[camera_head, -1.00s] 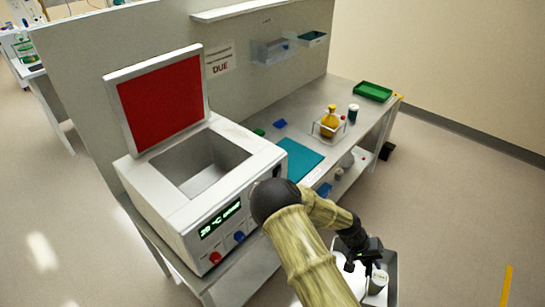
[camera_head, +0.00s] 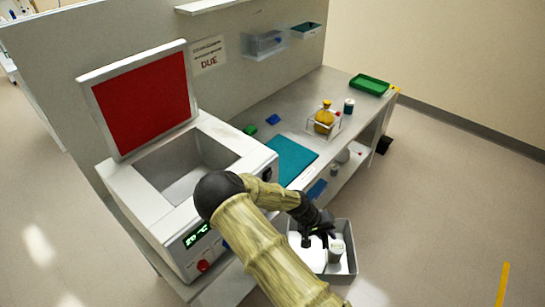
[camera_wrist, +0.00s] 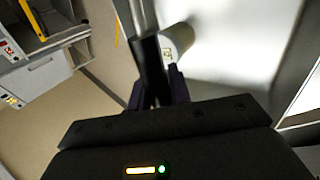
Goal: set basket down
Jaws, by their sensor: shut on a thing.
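The basket is a grey open-topped box (camera_head: 350,262) in front of the bench in the head view. A white lidded jar (camera_head: 336,250) stands in it; the jar also shows in the wrist view (camera_wrist: 177,40). My gripper (camera_head: 317,238) is over the basket's inner part. In the wrist view its dark fingers (camera_wrist: 158,88) are shut on a dark upright bar that looks like the basket's handle. The basket's pale inside (camera_wrist: 235,70) fills the right of that view. The bar's lower end and the basket's underside are hidden.
A white bath (camera_head: 215,150) with a raised red-lined lid stands on the bench's near end. A teal mat (camera_head: 290,160) lies bare beside it. Farther along are a yellow flask (camera_head: 324,119) in a clear rack, a dark jar (camera_head: 349,106) and a green tray (camera_head: 370,85).

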